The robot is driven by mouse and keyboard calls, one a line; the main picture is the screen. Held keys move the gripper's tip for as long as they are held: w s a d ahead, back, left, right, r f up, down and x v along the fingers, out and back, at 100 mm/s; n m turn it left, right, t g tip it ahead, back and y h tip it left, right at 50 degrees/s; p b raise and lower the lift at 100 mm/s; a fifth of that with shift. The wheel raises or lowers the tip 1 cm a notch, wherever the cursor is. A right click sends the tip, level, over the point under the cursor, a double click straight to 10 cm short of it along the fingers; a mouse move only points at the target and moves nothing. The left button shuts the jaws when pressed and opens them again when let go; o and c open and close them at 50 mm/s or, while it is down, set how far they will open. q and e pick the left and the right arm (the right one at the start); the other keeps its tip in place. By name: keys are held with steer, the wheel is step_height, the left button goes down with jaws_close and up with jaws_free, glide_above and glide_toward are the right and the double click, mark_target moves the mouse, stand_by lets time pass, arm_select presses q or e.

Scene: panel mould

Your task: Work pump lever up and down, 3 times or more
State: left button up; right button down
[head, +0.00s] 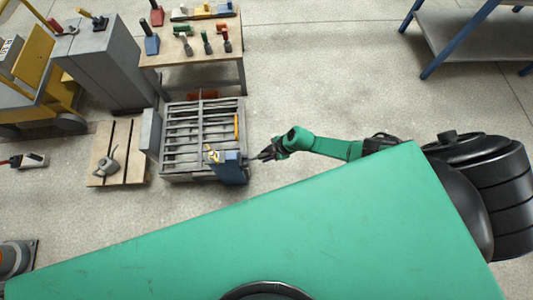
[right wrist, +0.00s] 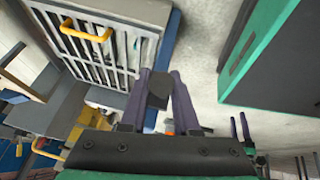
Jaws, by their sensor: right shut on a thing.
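My right gripper (head: 263,155) reaches in from the right to a small blue box (head: 230,170) at the front right corner of the grey mould panel. In the right wrist view its two fingers (right wrist: 160,95) are closed on a dark block-shaped end, which I take to be the pump lever's grip (right wrist: 157,88). The lever is too small in the head view to tell its angle, and the rest of it is mostly hidden. My left gripper is not in view.
The slatted grey mould panel (head: 200,130) lies beside the blue box, with a yellow handle (right wrist: 86,29). A wooden pallet (head: 103,173) is at its left. A tool table (head: 180,52) and a grey cabinet (head: 110,65) stand behind.

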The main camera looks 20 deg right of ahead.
steer(key=shift+s+a, duration=0.1)
steer(key=shift+a, duration=0.15)
steer(key=c, duration=0.8)
jaws_free()
steer(key=shift+o, duration=0.8)
steer(key=shift+d, duration=0.1)
steer(key=shift+d+r, duration=0.1)
steer(key=shift+d+r+p, duration=0.1)
steer(key=shift+r+p, duration=0.25)
steer(key=p+v, duration=0.8)
steer(key=v, duration=0.5)
steer(key=shift+d+r, duration=0.2)
steer(key=shift+d, duration=0.05)
steer(key=shift+s, duration=0.1)
